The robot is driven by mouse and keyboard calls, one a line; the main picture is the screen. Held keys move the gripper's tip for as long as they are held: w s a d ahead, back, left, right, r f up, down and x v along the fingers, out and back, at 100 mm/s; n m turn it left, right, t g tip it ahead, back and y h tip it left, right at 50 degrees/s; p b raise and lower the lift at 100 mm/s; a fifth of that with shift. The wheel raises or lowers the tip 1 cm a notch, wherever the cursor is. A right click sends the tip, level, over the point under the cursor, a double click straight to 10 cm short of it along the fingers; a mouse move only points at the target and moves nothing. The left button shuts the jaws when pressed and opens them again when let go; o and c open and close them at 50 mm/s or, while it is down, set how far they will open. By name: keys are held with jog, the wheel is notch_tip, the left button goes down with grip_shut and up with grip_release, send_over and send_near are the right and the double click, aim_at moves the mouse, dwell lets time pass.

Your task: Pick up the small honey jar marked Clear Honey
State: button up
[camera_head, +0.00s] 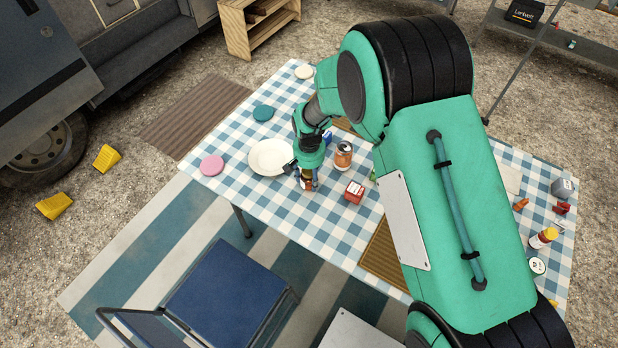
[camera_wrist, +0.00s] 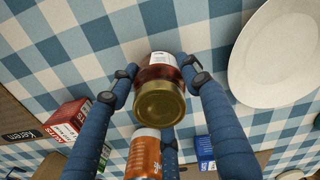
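A small jar (camera_wrist: 160,103) with a gold lid and red-brown contents stands out in the wrist view. A strip of white label shows on its side; I cannot read its marking. My gripper (camera_wrist: 159,72) has its blue fingers around the jar, one tip close on each side. I cannot tell whether the tips press on it. A third finger is partly hidden behind the lid. In the head view my gripper (camera_head: 308,183) is low over the table, and the jar (camera_head: 307,186) is mostly hidden between the fingers.
An orange can (camera_head: 343,155) and a red box (camera_head: 354,192) stand close on the right of my gripper. A white plate (camera_head: 270,157) lies close on the left. A blue box (camera_wrist: 204,150) is near the can. The checked table (camera_head: 290,215) is clear toward its front edge.

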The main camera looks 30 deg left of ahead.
aim_at(310, 171)
grip_shut()
jog(key=shift+r, duration=0.15)
jog(key=shift+r+p, duration=0.3)
jog(key=shift+r, duration=0.2)
jog(key=r, duration=0.1)
jog(key=r+p, duration=0.1)
jog(key=shift+s+d+r, duration=0.2)
jog(key=shift+d+r, duration=0.05)
jog(key=shift+r, duration=0.05)
jog(key=s+d+p, duration=0.1)
jog(key=s+d, duration=0.6)
jog(key=s+d+r+p, duration=0.1)
jog(key=s+d, duration=0.2)
jog(key=d, duration=0.1)
jog(key=shift+s+r+p, duration=0.1)
jog(key=shift+s+p, duration=0.1)
jog(key=shift+p, duration=0.1)
